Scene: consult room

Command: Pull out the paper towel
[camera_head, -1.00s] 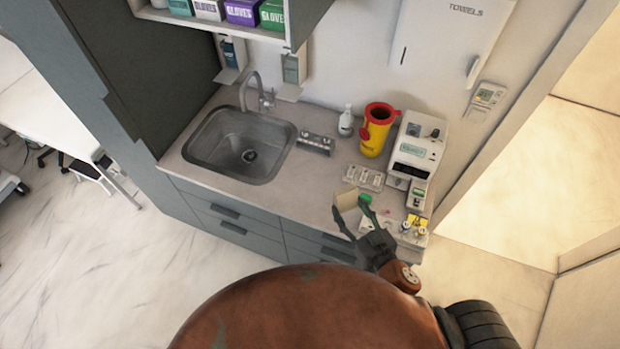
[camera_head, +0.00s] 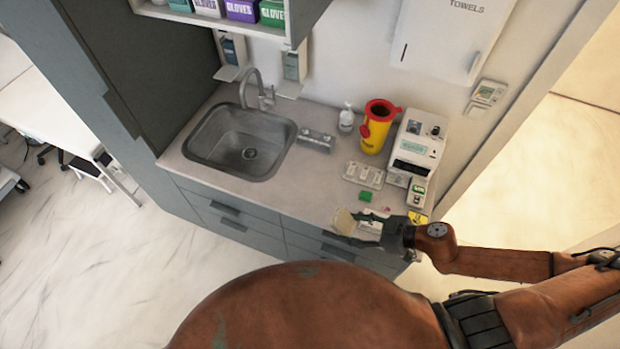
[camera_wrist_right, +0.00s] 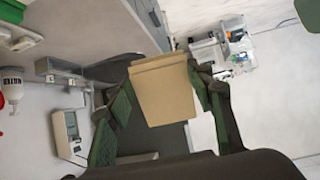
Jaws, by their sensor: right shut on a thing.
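A white wall dispenser marked TOWELS (camera_head: 448,38) hangs at the top right of the head view. A small beige sheet, the paper towel (camera_head: 343,220), is in my right gripper (camera_head: 354,227), over the front edge of the counter and away from the dispenser. In the right wrist view the towel (camera_wrist_right: 162,90) sits between the green-padded fingers, flat and slightly creased near its top. My right gripper is shut on it. My left gripper is not in view.
The counter (camera_head: 318,188) holds a sink (camera_head: 240,142), a yellow bin with a red rim (camera_head: 376,127), a white device (camera_head: 417,146), a small bottle (camera_head: 346,119) and small trays. Glove boxes (camera_head: 240,10) stand on a shelf above. Open floor lies in front of the drawers.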

